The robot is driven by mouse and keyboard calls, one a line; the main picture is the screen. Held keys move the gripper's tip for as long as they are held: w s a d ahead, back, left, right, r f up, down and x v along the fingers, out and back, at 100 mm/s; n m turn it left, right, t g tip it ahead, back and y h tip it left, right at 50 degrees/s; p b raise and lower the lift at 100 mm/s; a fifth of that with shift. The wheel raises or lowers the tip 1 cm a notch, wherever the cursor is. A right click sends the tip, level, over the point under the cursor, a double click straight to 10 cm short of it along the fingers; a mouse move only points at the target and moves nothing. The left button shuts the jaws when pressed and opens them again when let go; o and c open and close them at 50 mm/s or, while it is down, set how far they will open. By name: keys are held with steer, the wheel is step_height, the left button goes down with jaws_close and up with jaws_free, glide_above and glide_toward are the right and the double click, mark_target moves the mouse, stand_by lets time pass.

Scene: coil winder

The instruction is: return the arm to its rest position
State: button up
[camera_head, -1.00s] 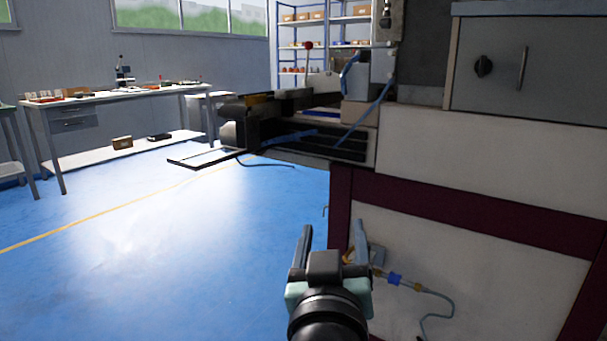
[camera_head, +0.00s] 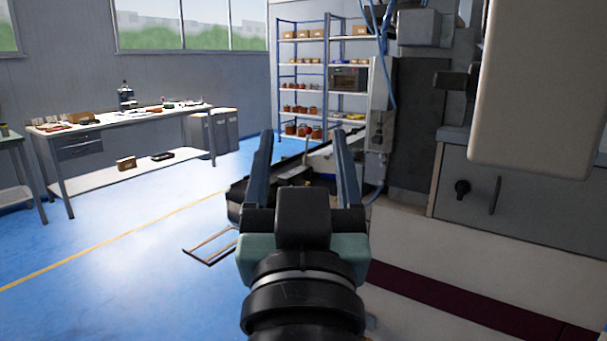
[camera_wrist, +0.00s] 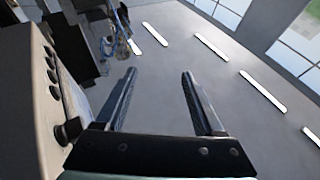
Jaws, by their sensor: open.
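My gripper (camera_head: 302,145) is at the lower middle of the head view, raised, with its two fingers apart and nothing between them. It points away from me and, in the picture, overlaps the far end of the coil winder. The coil winder (camera_head: 405,240) fills the right side of the head view. In the wrist view my gripper (camera_wrist: 158,80) is open and empty, with the ceiling behind it. A panel with several dark knobs (camera_wrist: 50,75) stands close at the left of that view.
A workbench (camera_head: 130,118) with small items stands at the far left. A blue-framed shelf (camera_head: 278,80) with bins is at the back. Grey bins (camera_head: 220,130) stand beside the bench. The blue floor (camera_head: 110,240) at left is largely clear. A large pale block (camera_head: 535,90) hangs at upper right.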

steer(key=s+r+t+p, duration=0.2)
steer(key=s+r+p, duration=0.2)
steer(key=r+p, duration=0.5)
steer(key=s+r+t+p, duration=0.2)
steer(key=r+p, duration=0.8)
steer(key=r, duration=1.3)
steer(key=shift+s+t, duration=0.4)
steer(key=shift+s, duration=0.8)
